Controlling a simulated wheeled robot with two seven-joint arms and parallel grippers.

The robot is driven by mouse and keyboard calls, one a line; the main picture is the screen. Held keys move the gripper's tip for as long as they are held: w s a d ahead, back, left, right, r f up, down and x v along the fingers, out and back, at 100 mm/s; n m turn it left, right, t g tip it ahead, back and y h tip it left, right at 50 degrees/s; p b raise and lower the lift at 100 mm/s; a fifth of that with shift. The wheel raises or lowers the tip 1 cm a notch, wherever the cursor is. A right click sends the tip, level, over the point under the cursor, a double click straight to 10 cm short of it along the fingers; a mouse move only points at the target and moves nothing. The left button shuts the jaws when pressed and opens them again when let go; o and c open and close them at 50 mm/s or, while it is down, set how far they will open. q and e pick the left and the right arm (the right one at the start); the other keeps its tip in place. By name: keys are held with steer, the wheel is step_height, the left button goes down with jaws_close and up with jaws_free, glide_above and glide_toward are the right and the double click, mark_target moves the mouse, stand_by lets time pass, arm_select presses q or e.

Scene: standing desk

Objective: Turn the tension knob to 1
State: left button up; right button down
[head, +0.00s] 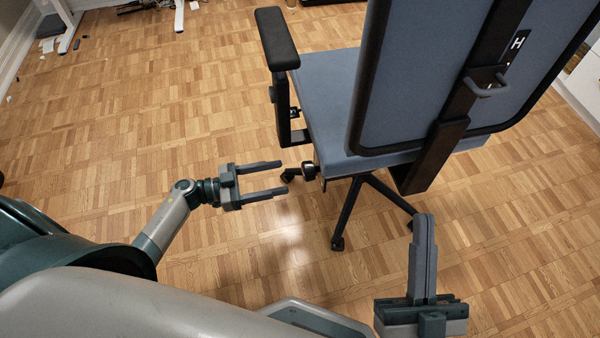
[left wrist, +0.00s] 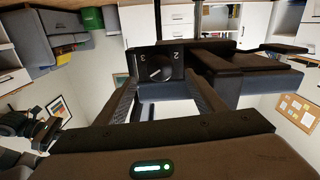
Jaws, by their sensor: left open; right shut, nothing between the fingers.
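The tension knob (head: 309,171) is a small dark cylinder under the left side of the blue chair seat (head: 328,92). In the left wrist view the round black knob (left wrist: 158,72) sits on a dark plate, with a white pointer mark toward the lower left. A 3 and a 2 show on the plate; no 1 is readable. My left gripper (head: 285,178) is open, its fingers pointing at the knob, just short of it. In the left wrist view its fingers (left wrist: 163,95) stand apart to either side, with nothing between them. My right gripper (head: 424,218) is shut and empty, away from the knob.
The chair's backrest (head: 420,75) fills the upper right, and an armrest (head: 277,38) stands above and left of the knob. The chair base legs (head: 350,205) spread below the seat.

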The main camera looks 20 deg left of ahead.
mark_target(303, 172)
arm_select(q)
steer(key=b+x, duration=0.1)
steer(key=x, duration=0.6)
steer(key=shift+w+d, duration=0.15)
steer(key=shift+d, duration=0.1)
arm_select(e)
steer(key=r, duration=0.1)
steer(key=d+r+t, duration=0.1)
steer(key=shift+w+d+r+t, duration=0.25)
steer(key=shift+w+r+t, duration=0.15)
arm_select(q)
steer(key=shift+c, duration=0.3)
steer(key=c, duration=1)
arm_select(e)
steer(key=shift+f, duration=0.2)
